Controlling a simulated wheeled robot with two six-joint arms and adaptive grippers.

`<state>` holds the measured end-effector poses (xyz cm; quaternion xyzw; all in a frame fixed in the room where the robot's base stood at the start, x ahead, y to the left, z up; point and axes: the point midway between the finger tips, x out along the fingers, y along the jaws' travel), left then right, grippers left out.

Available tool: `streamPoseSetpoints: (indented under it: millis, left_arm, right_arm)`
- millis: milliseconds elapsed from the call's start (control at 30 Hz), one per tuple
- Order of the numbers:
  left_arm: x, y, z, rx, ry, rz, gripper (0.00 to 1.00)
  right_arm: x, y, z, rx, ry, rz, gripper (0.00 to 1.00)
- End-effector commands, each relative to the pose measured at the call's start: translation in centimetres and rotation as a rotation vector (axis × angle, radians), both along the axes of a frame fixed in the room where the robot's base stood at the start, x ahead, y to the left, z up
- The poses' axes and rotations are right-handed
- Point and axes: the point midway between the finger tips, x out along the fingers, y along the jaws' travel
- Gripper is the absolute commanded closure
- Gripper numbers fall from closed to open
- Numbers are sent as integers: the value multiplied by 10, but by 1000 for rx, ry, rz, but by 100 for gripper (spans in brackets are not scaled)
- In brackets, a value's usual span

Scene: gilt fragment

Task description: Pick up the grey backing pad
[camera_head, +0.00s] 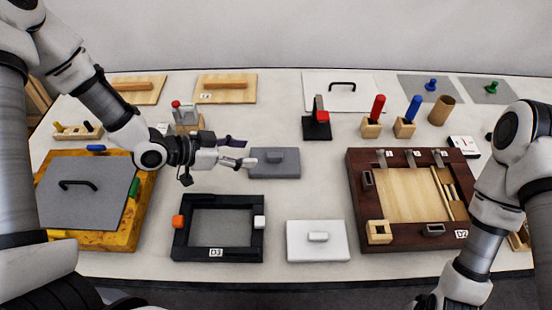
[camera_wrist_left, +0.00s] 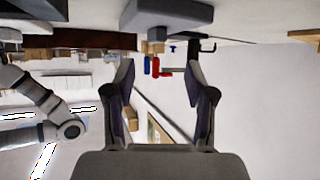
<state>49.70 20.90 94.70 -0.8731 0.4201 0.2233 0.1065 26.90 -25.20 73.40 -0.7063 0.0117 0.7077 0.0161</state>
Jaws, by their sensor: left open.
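The grey backing pad (camera_head: 288,168) lies flat on the table near the middle, with a small grey grip block on top. My left gripper (camera_head: 246,162) is at the pad's left edge with its fingers pointing right toward it. Whether the fingertips touch the pad cannot be told. In the left wrist view the left gripper (camera_wrist_left: 162,85) is open, with nothing between its fingers. The pad (camera_wrist_left: 165,12) also shows there at the top edge, beyond the fingertips. My right gripper is not in view; only the right arm shows at the right.
A black frame (camera_head: 183,240) lies in front of the left gripper. A white pad (camera_head: 333,253) lies in front of the grey pad. A dark wooden tray (camera_head: 357,215) is to the right. A black-handled grey panel (camera_head: 100,208) lies at left. A red-topped stand (camera_head: 317,128) stands behind.

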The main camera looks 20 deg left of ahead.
Motion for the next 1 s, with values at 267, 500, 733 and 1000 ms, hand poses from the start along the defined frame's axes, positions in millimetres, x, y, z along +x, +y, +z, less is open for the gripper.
streamPoseSetpoints:
  millis: [267,500,733,1000]
  left_arm:
    - [15,-21,-14,4,2,-5,45]
    - [35,-48,-32,3,1,-5,45]
    - [39,-51,-36,0,0,-1,45]
    - [38,-51,-36,0,0,-1,100]
  right_arm:
    - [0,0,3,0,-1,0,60]
    - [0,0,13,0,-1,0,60]
    - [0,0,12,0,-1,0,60]
    - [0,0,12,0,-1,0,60]
